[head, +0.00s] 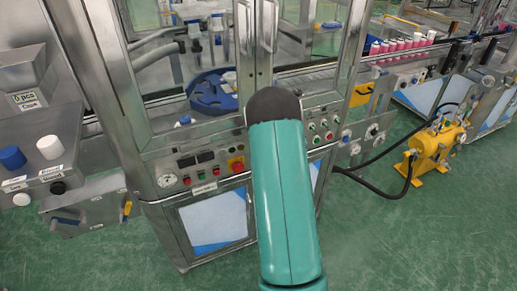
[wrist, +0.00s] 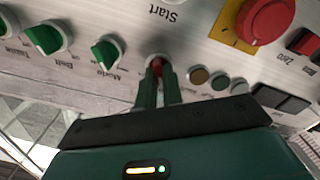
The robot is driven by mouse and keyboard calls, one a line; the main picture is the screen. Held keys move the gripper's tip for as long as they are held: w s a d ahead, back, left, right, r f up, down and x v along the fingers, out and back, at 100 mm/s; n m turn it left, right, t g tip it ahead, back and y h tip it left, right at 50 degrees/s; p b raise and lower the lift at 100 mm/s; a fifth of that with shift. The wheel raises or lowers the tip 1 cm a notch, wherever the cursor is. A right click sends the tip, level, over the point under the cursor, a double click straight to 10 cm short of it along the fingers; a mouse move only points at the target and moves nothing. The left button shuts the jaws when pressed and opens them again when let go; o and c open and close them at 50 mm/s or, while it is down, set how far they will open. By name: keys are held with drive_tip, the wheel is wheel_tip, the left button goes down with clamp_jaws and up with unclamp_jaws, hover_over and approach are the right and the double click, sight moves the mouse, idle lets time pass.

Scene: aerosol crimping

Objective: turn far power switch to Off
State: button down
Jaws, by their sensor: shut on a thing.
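In the wrist view, which sees the panel upside down, my gripper (wrist: 157,90) is shut on a small red knob (wrist: 157,66) with a silver collar, set in a grey control panel (wrist: 205,47). Its green fingers stand on both sides of the knob. I cannot read a power label or an Off mark beside it; the fingers partly hide it. In the head view my teal arm covers the gripper and the knob.
In the wrist view, green knobs marked Mode (wrist: 105,53) and Belt (wrist: 45,38) sit left of the fingers. Small round buttons (wrist: 199,76) and a big red emergency button (wrist: 265,20) sit to the right. In the head view, a yellow pump (head: 430,148) stands on open green floor.

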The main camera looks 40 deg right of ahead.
drive_tip(key=c, duration=1.5)
unclamp_jaws()
drive_tip(key=shift+c, duration=0.2)
drive_tip(key=shift+s, duration=0.1)
drive_tip(key=v, duration=1.3)
drive_tip(key=shift+s+a, duration=0.2)
drive_tip(key=shift+s, duration=0.1)
